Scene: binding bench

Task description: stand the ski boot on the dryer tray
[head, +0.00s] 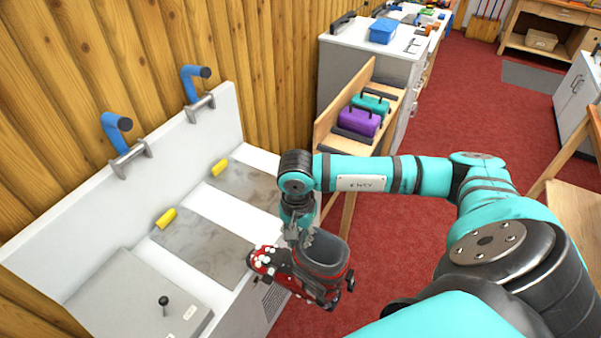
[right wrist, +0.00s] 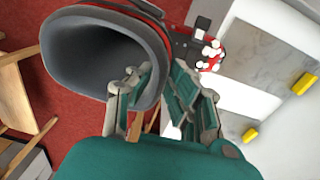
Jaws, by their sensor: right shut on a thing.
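The ski boot (head: 323,256) is red and black with a grey cuff and white buckle parts. My right gripper (head: 298,230) is shut on the rim of its cuff. In the right wrist view, the boot's open cuff (right wrist: 85,45) is at upper left, and the gripper (right wrist: 160,80) has one finger inside the rim and one outside. The boot hangs roughly upright, cuff up and toe to the left, by the front edge of the white dryer unit (head: 185,235). The dryer has two grey tray plates, a nearer one (head: 205,243) and a farther one (head: 245,187). My left gripper is out of view.
A yellow block stands at the back of each plate, one nearer (head: 165,218) and one farther (head: 219,167). Blue pipes (head: 117,128) stick out above them. A control panel with a black lever (head: 164,301) is at lower left. A wooden rack (head: 327,137) stands beyond the dryer.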

